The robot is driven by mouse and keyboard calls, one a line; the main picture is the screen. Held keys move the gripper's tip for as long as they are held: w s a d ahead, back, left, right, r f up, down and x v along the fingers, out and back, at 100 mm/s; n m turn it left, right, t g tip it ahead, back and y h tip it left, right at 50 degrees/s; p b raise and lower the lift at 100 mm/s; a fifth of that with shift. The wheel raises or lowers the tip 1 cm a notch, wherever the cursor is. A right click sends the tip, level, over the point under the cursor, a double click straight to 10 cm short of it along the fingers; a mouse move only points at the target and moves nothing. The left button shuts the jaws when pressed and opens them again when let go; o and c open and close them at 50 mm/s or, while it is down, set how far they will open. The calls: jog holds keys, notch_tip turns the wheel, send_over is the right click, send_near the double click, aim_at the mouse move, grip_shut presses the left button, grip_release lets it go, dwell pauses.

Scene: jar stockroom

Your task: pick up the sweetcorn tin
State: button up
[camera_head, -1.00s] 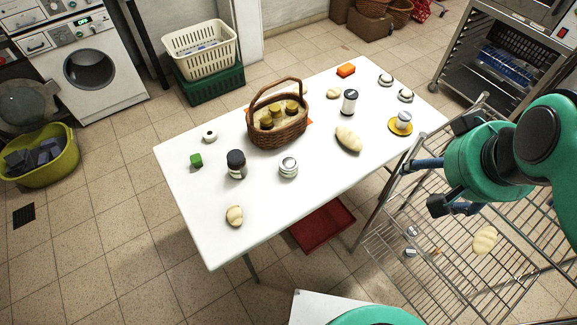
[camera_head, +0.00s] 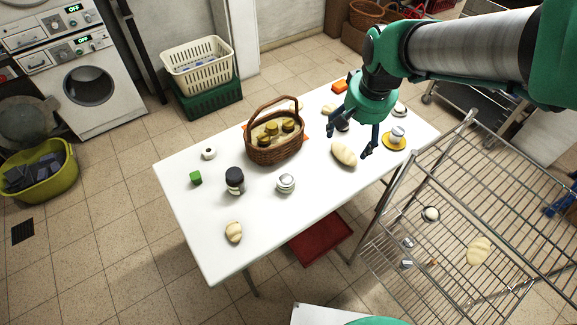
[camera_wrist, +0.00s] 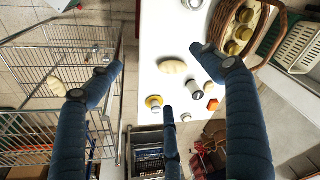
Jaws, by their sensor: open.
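No label is readable, so I cannot tell which container is the sweetcorn tin. A short silver-topped tin (camera_head: 286,183) stands upright at the table's middle front; its edge shows at the top of the wrist view (camera_wrist: 193,3). A white cylinder with dark ends (camera_wrist: 194,89) is mostly hidden behind my gripper in the head view. A small pale container (camera_head: 398,132) sits on a yellow saucer (camera_head: 387,143). A dark-lidded jar (camera_head: 235,181) stands left of the silver tin. My gripper (camera_head: 350,134) is open and empty above the table's right part; its fingers spread in the wrist view (camera_wrist: 158,72).
A handled basket (camera_head: 272,152) of jars stands mid-table. Bread rolls (camera_head: 344,155) (camera_head: 233,232), a green cube (camera_head: 196,178) and an orange block (camera_head: 340,87) lie around. A wire rack (camera_head: 455,215) stands beside the table's right end. The table's (camera_head: 210,255) front left is mostly clear.

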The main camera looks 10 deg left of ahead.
jog(key=w+a+f+g+p, duration=0.1)
jog(key=w+a+f+p, duration=0.1)
jog(key=w+a+f, duration=0.5)
jog(key=g+p, duration=0.1)
send_over(286, 178)
notch_tip(286, 178, down, 15)
jog(key=shift+d+n+h, duration=0.15)
jog(key=shift+n+h, duration=0.25)
jog(key=shift+f, duration=0.1)
jog(key=shift+f+b, duration=0.7)
jog(key=shift+f, duration=3.55)
jog(key=shift+a+f+b, duration=0.2)
jog(key=shift+f+b, duration=0.55)
jog(key=shift+f, duration=1.85)
